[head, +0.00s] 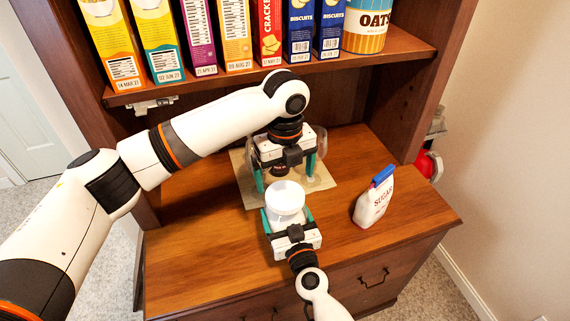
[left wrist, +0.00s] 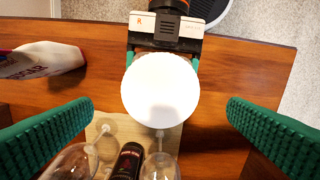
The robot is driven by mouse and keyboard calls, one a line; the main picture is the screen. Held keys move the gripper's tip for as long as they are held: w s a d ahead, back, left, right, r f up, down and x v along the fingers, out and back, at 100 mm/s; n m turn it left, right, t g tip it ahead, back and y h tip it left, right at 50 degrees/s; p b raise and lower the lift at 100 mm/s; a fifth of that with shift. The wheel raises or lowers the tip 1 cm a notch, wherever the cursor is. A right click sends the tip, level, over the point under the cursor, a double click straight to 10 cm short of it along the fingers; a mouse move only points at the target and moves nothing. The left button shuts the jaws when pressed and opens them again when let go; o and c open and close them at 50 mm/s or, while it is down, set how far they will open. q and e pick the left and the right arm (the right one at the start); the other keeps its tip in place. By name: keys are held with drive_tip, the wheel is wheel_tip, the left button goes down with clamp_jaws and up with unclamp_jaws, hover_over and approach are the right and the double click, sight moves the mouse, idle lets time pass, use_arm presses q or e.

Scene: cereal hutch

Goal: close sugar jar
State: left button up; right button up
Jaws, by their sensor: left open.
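A white round jar (head: 285,203) stands upright above the front of the counter in the head view. My right gripper (head: 287,219) has its green fingers on either side of the jar, apparently gripping it. In the left wrist view the jar's plain white round top (left wrist: 160,92) fills the middle; I cannot tell whether it is a lid or the contents. My left gripper (head: 284,177) is open and empty, just behind the jar in the head view. Its two green fingers show wide apart in the left wrist view.
A sugar bag (head: 373,203) with a blue clip stands to the right. Wine glasses (left wrist: 160,166) and a dark bottle (left wrist: 128,161) are on a pale board (head: 243,181) behind the jar. Boxes and an oats canister (head: 366,27) line the shelf above. The left counter is clear.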

use_arm(q)
drive_tip(key=n, duration=0.5)
drive_tip(key=shift+r, duration=0.2)
drive_tip(key=n, duration=0.4)
drive_tip(key=shift+r+n, duration=0.15)
drive_tip(key=shift+n, duration=0.25)
drive_tip(key=n, duration=0.4)
drive_tip(key=shift+r+n, duration=0.1)
drive_tip(key=shift+n, duration=0.2)
drive_tip(key=n, duration=0.4)
drive_tip(key=shift+r+n, duration=0.15)
drive_tip(key=shift+n, duration=0.15)
drive_tip(key=n, duration=0.4)
drive_tip(key=shift+r+n, duration=0.15)
drive_tip(key=shift+n, duration=0.15)
drive_tip(key=n, duration=0.4)
drive_tip(key=shift+r+n, duration=0.15)
drive_tip(key=shift+n, duration=0.25)
drive_tip(key=n, duration=0.6)
drive_tip(key=shift+r+n, duration=0.2)
drive_tip(key=shift+n, duration=0.1)
drive_tip(key=n, duration=0.4)
drive_tip(key=shift+r, duration=0.1)
